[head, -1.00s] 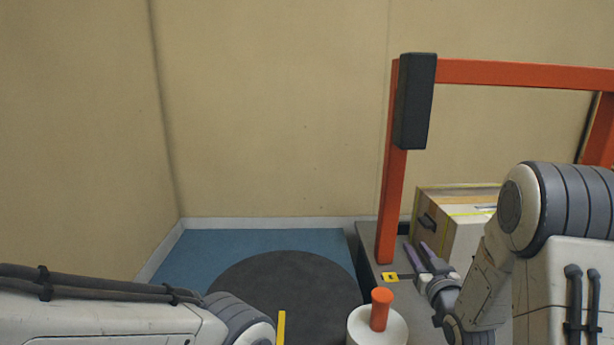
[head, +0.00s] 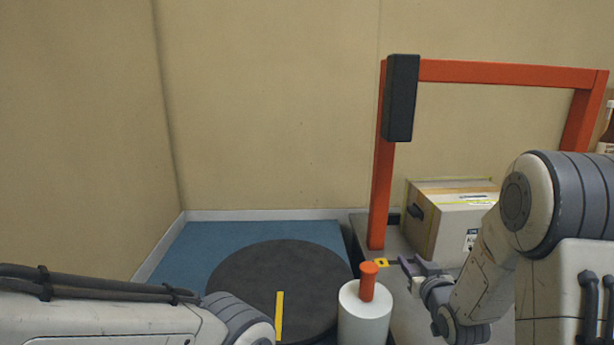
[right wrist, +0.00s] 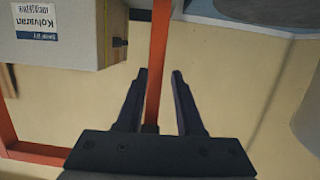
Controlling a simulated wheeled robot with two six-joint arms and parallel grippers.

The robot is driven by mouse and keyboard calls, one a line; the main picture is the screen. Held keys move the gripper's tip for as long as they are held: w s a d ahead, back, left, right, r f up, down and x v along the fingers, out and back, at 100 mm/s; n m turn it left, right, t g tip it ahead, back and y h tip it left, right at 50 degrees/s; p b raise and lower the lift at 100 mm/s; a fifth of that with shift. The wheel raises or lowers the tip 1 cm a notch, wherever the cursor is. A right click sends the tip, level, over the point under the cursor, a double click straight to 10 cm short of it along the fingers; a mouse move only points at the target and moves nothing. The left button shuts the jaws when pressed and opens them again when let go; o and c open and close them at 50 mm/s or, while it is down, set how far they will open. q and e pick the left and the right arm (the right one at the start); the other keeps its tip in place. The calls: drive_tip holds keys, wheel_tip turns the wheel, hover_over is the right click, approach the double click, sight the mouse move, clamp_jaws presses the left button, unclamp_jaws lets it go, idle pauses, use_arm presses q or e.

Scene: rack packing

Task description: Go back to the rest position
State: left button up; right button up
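My right gripper (head: 412,264) is held above the grey surface in the head view, in front of the cardboard box (head: 452,222) and right of the orange post. In the right wrist view its two dark fingers (right wrist: 159,75) are spread apart with nothing between them in their grasp; the orange post shows behind the gap. The box also shows in the right wrist view (right wrist: 70,45), upside down with a label, apart from the fingers. My left arm enters the head view at the lower left, and its gripper is out of the picture.
An orange frame (head: 505,73) with a black block (head: 401,98) stands on the grey surface (head: 410,315). A white cylinder (head: 365,318) with an orange knob stands front centre. A dark round disc (head: 275,280) with a yellow strip lies on the blue floor (head: 215,240).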

drive_tip(key=s+a+f+g, duration=0.35)
drive_tip(key=s+g, duration=0.25)
drive_tip(key=s, duration=0.5)
drive_tip(key=s+a+f+g, duration=0.35)
drive_tip(key=s+g, duration=0.25)
drive_tip(key=s, duration=0.5)
drive_tip(key=s+a+f+n+g+b, duration=0.2)
drive_tip(key=s+a+n+b, duration=0.25)
drive_tip(key=s+a, duration=0.3)
drive_tip(key=s+a+f+n+g+b, duration=0.1)
drive_tip(key=s+a+f+n+b, duration=0.2)
drive_tip(key=s+a+b, duration=0.4)
wheel_tip(320, 180, up, 34)
drive_tip(key=d+p, duration=0.1)
drive_tip(key=p, duration=3.4)
drive_tip(key=shift+d+y, duration=0.2)
drive_tip(key=shift+y, duration=0.2)
drive_tip(key=shift+s+r+m, duration=0.1)
drive_tip(key=shift+m, duration=0.15)
